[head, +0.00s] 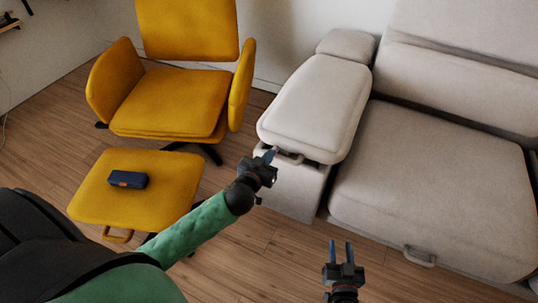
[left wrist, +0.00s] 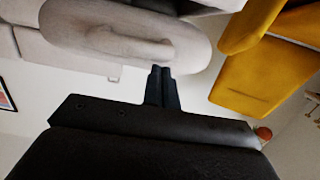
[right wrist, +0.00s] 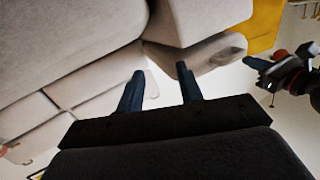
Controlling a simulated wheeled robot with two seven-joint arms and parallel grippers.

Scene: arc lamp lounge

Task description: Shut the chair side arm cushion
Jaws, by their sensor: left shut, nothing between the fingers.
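The chair side arm cushion (head: 315,105) is the pale grey padded top of the sofa arm closest to the yellow chair. It sits slightly raised over its base (head: 290,190), with a dark gap under its front edge. A small handle (head: 290,158) shows at that edge. My left gripper (head: 268,156) is shut and empty at the cushion's front edge, beside the handle. In the left wrist view its fingertips (left wrist: 160,70) meet the cushion's edge (left wrist: 130,45); I cannot tell whether they touch. My right gripper (head: 341,250) is open and empty, in front of the sofa.
A yellow chair (head: 170,98) stands left of the sofa arm. A yellow footstool (head: 165,185) with a dark blue box (head: 128,179) on it is in front of it. The sofa seat (head: 440,180) with a handle (head: 420,256) lies right. Wooden floor (head: 265,240) is clear between.

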